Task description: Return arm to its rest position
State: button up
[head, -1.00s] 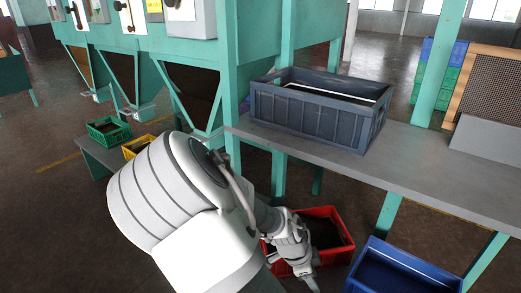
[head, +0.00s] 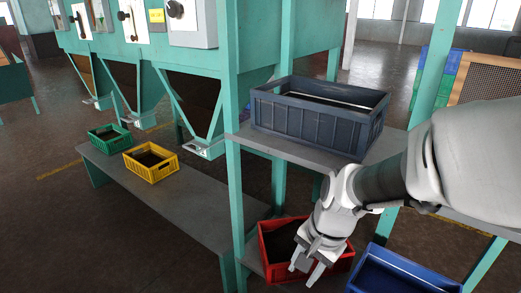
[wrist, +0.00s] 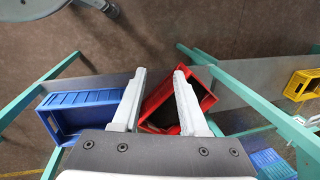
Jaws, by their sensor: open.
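My gripper (head: 309,267) hangs at the lower middle of the head view, in front of the red crate (head: 272,264). Its fingers are apart with nothing between them. In the wrist view my gripper (wrist: 158,98) is open, and the red crate (wrist: 157,88) shows beyond and between its fingers. The red crate holds dark material and stands on the low shelf. My arm reaches in from the right of the head view and covers part of the upper shelf.
A dark grey crate (head: 310,123) stands on the upper shelf (head: 270,148). A blue crate (head: 395,275) is right of the red one. Green (head: 108,137) and yellow (head: 150,168) crates sit on the left low bench (head: 190,204). Teal posts (head: 235,205) stand close by.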

jog(key=s+d+r+n+t+h, duration=0.1)
jog(key=s+d+r+n+t, duration=0.2)
jog(key=r, duration=0.4)
jog(key=s+d+r+n+t+h, duration=0.1)
jog(key=s+d+r+n, duration=0.1)
jog(key=s+r+n, duration=0.35)
notch_tip(320, 180, up, 20)
jog(key=p, duration=1.9)
